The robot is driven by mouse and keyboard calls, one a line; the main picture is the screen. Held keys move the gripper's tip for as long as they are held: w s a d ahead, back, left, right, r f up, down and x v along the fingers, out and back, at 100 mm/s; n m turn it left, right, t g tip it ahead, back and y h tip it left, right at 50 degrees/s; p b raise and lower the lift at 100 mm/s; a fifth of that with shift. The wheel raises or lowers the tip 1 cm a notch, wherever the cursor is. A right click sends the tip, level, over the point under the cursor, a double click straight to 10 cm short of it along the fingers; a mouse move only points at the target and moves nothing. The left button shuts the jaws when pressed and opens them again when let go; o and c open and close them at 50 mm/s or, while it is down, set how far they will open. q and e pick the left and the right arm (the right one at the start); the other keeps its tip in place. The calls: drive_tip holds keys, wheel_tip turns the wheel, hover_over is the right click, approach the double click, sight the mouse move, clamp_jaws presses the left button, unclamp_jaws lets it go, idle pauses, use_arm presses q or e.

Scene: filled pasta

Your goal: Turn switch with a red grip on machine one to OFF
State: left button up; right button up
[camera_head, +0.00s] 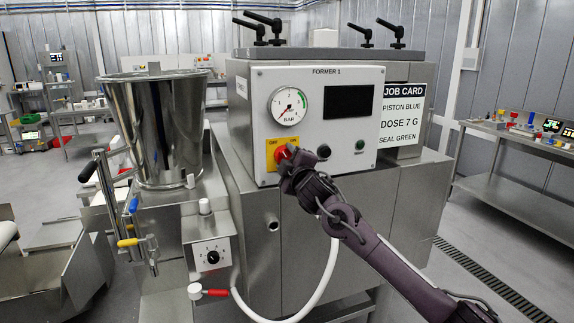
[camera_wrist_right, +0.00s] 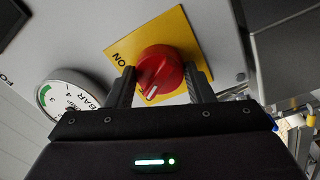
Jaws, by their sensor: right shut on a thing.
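Machine one is the metal machine with the white panel (camera_head: 255,90) marked FORMER 1. Its switch has a round red grip (camera_head: 283,153) on a yellow plate (camera_head: 271,143) at the panel's lower left, labelled OFF at left and ON at right. My right gripper (camera_head: 289,162) covers part of it. In the right wrist view the two fingers stand either side of the red grip (camera_wrist_right: 163,68), shut on it. The grip's white mark points downward there, away from the ON lettering on the yellow plate (camera_wrist_right: 125,50); the OFF lettering is hidden. My left gripper is not in view.
A pressure gauge (camera_head: 288,106) sits above the switch; a black button (camera_head: 323,151) and green button (camera_head: 360,145) are to its right. A job card (camera_head: 401,118) hangs at right. A steel hopper (camera_head: 158,125) and a dial box (camera_head: 211,254) stand left.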

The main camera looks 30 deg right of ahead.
drive_tip(key=shift+f+n+b, duration=0.1)
drive_tip(key=shift+n+b, duration=0.4)
drive_tip(key=shift+n, duration=0.8)
drive_tip(key=o, duration=1)
drive_tip(key=shift+c, duration=0.2)
drive_tip(key=b+v, duration=0.3)
drive_tip(key=v, duration=0.4)
drive_tip(key=shift+s, duration=0.35)
